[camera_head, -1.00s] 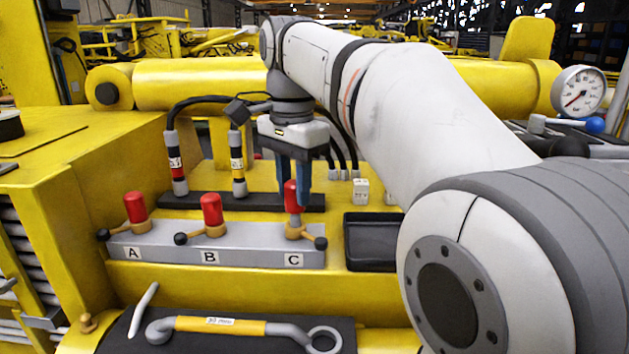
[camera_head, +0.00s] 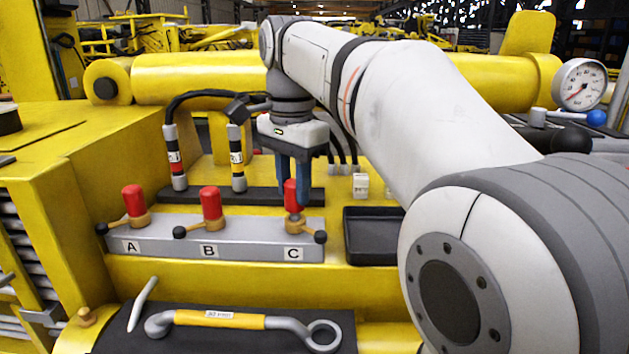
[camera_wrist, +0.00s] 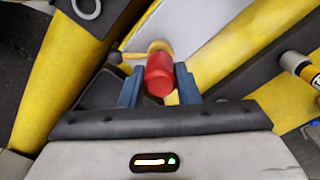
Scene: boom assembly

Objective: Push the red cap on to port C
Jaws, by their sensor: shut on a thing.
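The red cap (camera_head: 291,194) is between the two blue fingers of my gripper (camera_head: 294,198), upright over port C. In the wrist view the red cap (camera_wrist: 159,75) sits between the fingertips of my gripper (camera_wrist: 158,86). Port C's brass fitting (camera_head: 295,224) shows just under the cap, with its black-knobbed lever pointing right. The cap's lower edge meets or nearly meets the fitting; the fingers partly hide it, and I cannot tell how far on it is. The grey block (camera_head: 255,246) carries labels A, B and C.
Red caps stand on port A (camera_head: 134,199) and port B (camera_head: 211,203). Two hoses with banded ends (camera_head: 237,170) stand behind the block. A black tray (camera_head: 372,237) lies to the right, and a yellow-handled wrench (camera_head: 240,323) lies in front.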

